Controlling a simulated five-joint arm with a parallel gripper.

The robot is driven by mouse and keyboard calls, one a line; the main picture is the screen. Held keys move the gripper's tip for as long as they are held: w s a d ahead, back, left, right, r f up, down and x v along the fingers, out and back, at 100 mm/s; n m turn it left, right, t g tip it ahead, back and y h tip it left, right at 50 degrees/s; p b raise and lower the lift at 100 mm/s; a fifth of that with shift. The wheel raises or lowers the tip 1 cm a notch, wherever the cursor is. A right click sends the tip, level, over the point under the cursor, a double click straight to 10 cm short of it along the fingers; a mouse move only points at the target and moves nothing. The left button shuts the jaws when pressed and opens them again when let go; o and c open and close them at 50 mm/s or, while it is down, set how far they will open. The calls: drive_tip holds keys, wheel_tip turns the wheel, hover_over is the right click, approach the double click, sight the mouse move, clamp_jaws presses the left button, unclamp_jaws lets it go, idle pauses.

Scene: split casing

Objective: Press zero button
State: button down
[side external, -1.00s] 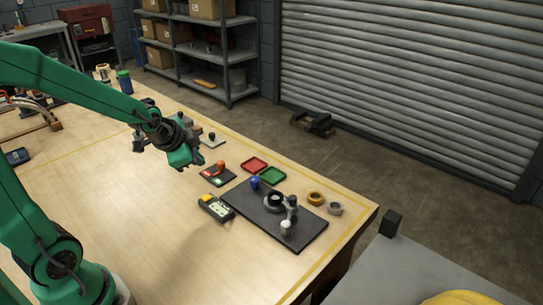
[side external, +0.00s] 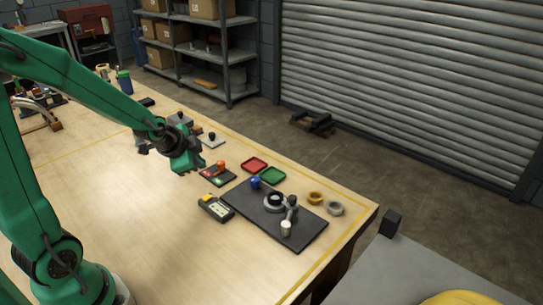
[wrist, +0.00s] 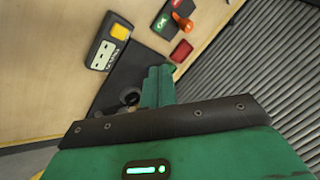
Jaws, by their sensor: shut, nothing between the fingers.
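A handheld meter (side external: 215,208) with a yellow button and a pale face lies on the bench, left of the black mat. The wrist view shows it (wrist: 107,53) at upper left, with its yellow-orange button (wrist: 121,32) at one end. I cannot read a zero label on it. A dark panel (side external: 217,176) with red and green patches lies behind it; the wrist view shows the green patch marked OK (wrist: 163,22). My gripper (side external: 186,171) is shut and empty, above the bench left of the panel, apart from the meter. Its green fingers (wrist: 158,88) also show in the wrist view.
The black mat (side external: 305,236) holds a blue knob, a dark ring and small posts. An orange knob (side external: 220,164) stands at the panel. Red (side external: 254,164) and green (side external: 272,175) trays lie behind. Two rings lie at right. The bench's front left is clear.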

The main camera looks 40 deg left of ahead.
sight(205, 198)
drive_tip(key=shift+f, duration=4.15)
drive_tip(key=shift+d+f, duration=0.1)
drive_tip(key=shift+f, duration=0.8)
drive_tip(key=shift+r, duration=0.9)
drive_tip(key=shift+r, duration=0.15)
drive_tip(key=shift+r, duration=2.4)
